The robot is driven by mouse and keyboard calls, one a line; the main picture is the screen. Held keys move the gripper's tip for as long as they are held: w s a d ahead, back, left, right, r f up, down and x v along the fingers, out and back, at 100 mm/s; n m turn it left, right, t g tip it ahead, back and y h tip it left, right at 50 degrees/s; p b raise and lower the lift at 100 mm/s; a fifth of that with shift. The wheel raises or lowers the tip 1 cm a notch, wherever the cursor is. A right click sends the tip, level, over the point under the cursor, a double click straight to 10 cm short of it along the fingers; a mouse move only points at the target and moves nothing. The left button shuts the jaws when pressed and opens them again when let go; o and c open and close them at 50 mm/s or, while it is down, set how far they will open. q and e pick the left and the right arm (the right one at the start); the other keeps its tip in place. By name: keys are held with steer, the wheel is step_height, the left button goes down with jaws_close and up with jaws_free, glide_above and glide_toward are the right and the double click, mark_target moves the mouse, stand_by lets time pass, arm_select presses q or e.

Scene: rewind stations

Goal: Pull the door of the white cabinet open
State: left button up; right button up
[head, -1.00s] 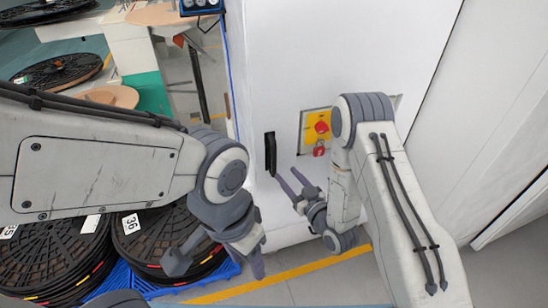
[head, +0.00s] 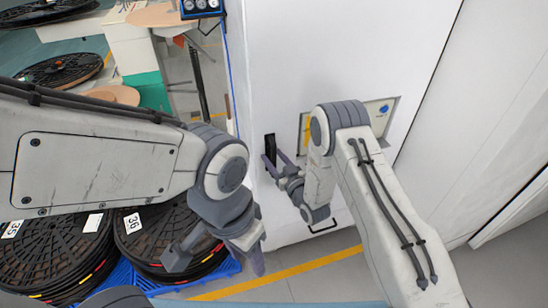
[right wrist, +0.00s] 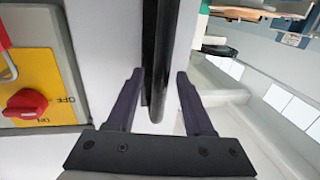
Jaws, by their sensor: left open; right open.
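The white cabinet (head: 330,60) stands upright in the middle of the head view, with a black vertical handle (head: 270,148) near its left edge. My right gripper (head: 270,163) is at the lower part of the handle. In the right wrist view the black handle (right wrist: 157,60) lies between the two open fingers of the right gripper (right wrist: 158,90). The left finger looks close to it; I cannot tell whether it touches. My left gripper (head: 215,262) is open and empty, low and left of the cabinet.
A yellow panel with a red switch (right wrist: 28,103) is beside the handle, mostly hidden by my right arm in the head view. Black reels (head: 165,235) on a blue pallet (head: 122,280) lie at lower left. A yellow floor line (head: 290,272) runs before the cabinet.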

jaws_close()
stand_by(1.4)
